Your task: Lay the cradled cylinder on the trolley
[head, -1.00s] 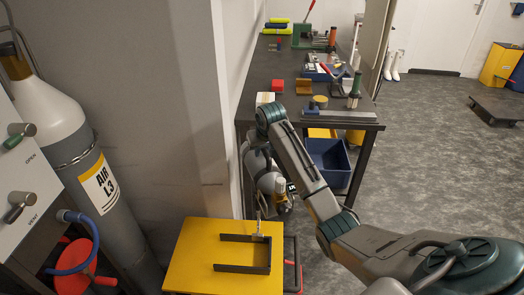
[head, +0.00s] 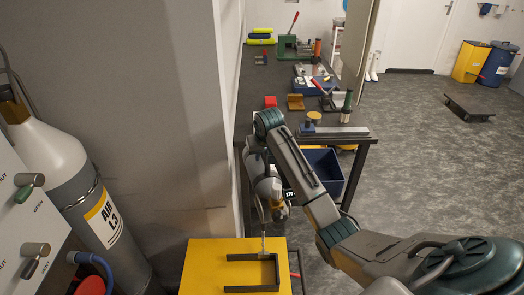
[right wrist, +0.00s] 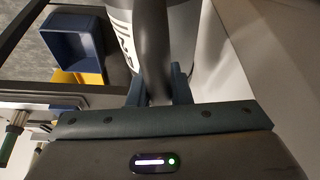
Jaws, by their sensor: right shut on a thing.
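The forearm hides the cylinder's top in the head view. The yellow trolley (head: 205,265) is at the bottom, with a dark U-shaped frame (head: 252,288) on its top. My left gripper is out of view.
A dark bench (head: 262,82) with tools stands beyond, with a blue bin (head: 325,172) under it. A wall (head: 175,110) rises close to the left of the cylinder. A large AIR cylinder (head: 105,210) stands at the left. Open floor (head: 420,160) lies to the right.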

